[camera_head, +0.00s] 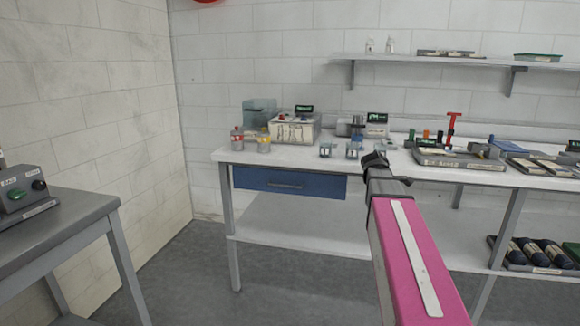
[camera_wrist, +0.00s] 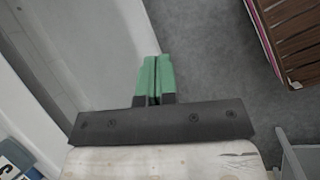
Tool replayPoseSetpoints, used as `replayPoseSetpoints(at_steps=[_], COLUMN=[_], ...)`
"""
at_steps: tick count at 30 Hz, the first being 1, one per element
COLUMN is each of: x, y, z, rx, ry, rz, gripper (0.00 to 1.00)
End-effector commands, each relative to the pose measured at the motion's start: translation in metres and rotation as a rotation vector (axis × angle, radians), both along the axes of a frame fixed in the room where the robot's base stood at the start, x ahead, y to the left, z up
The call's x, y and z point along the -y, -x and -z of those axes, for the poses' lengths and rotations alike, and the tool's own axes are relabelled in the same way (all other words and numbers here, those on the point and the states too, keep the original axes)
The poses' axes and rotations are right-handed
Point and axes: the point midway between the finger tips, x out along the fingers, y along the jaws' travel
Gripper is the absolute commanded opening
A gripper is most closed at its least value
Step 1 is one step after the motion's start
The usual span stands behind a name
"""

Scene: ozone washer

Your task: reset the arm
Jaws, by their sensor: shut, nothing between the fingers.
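My gripper (camera_wrist: 153,78) shows in the wrist view with its two green fingers side by side and shut, with nothing between them. Grey floor shows beyond the fingertips. In the head view my arm, pink with a white strip, reaches up from the lower right toward the front of the white workbench (camera_head: 300,160). Its dark far end overlaps the bench edge in the picture. I cannot tell the fingers apart there, nor whether that end touches the bench.
The bench holds a labelled box (camera_head: 292,130), small bottles (camera_head: 264,141) and a grey tray (camera_head: 460,160). A blue drawer (camera_head: 290,183) is closed below. A grey table (camera_head: 60,228) with a control box (camera_head: 20,190) stands left. Floor between them is clear.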

Motion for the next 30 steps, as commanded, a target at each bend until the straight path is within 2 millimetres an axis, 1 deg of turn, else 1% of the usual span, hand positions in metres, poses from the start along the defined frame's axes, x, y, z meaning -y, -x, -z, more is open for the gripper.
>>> replayPoseSetpoints(at_steps=[1, 6, 8, 12, 18, 21, 24, 27, 30], x=[-0.013, -0.053, -0.067, -0.099, -0.142, -0.160, -0.172, -0.180, -0.183], y=[0.010, 0.032, 0.041, 0.066, 0.108, 0.127, 0.141, 0.149, 0.152], z=[0.023, 0.086, 0.107, 0.153, 0.209, 0.229, 0.244, 0.252, 0.255], rx=[0.022, 0.110, 0.135, 0.182, 0.220, 0.229, 0.233, 0.234, 0.237], ry=[-0.033, -0.149, -0.191, -0.283, -0.399, -0.441, -0.468, -0.483, -0.490], rz=[0.039, 0.210, 0.278, 0.447, 0.714, 0.837, 0.934, 0.997, 1.026], gripper=[0.00, 0.00, 0.00, 0.00, 0.00, 0.00, 0.00, 0.00, 0.00])
